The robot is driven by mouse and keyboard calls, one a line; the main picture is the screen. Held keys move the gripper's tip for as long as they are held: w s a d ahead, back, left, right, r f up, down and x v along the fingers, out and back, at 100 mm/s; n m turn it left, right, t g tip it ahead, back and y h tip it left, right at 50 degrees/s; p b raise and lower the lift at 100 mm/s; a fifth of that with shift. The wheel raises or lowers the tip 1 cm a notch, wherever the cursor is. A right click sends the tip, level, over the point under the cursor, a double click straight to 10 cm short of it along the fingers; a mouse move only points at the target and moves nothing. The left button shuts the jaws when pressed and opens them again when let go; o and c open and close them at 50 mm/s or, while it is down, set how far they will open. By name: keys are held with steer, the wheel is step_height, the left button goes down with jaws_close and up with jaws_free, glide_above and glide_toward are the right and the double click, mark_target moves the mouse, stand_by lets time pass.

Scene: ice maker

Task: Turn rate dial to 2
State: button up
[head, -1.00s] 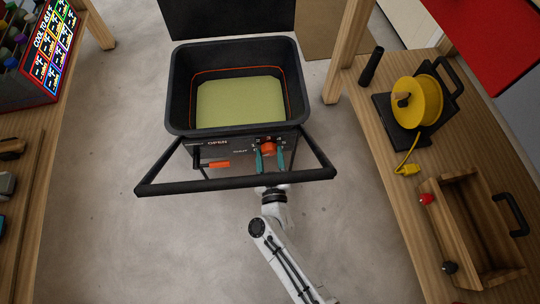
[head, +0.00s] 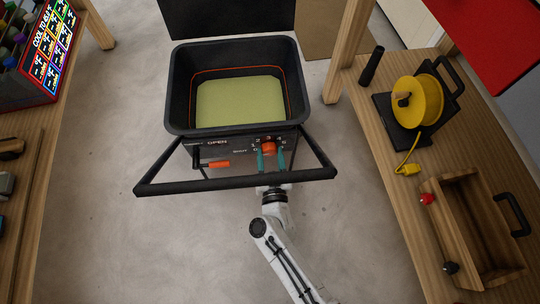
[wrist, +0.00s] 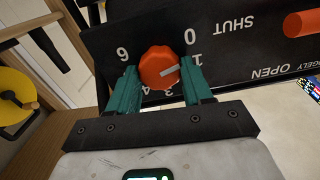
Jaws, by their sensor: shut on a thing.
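The orange rate dial (head: 268,148) sits on the dark front panel of the black hopper, with white numbers around it. In the wrist view the dial (wrist: 156,66) appears upside down, and its pale pointer mark aims roughly at the 1. My gripper (head: 271,157) has its teal fingers on either side of the dial. In the wrist view my gripper (wrist: 166,78) is shut on the dial, with one finger at each side. The fingers cover part of the number ring; the 2 is hidden in the wrist view.
An orange-tipped lever (head: 217,164) is left of the dial, by the OPEN and SHUT labels. The black handle frame (head: 235,184) of the hopper (head: 180,95) spans just above my wrist. Wooden benches stand left and right, with a yellow reel (head: 417,100) on the right one.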

steer(key=m+b, duration=0.1)
steer(key=m, duration=0.5)
steer(key=shift+s+f, duration=0.1)
steer(key=shift+f, duration=0.05)
steer(key=m+b, duration=0.1)
steer(key=m, duration=0.5)
steer(key=shift+b, duration=0.3)
steer(key=shift+m, duration=0.4)
steer(key=o, duration=1)
steer(key=shift+o, duration=0.2)
steer(key=s+d+p, duration=0.2)
steer(key=s, duration=0.8)
steer(key=shift+s+d, duration=0.2)
steer(key=shift+s, duration=0.05)
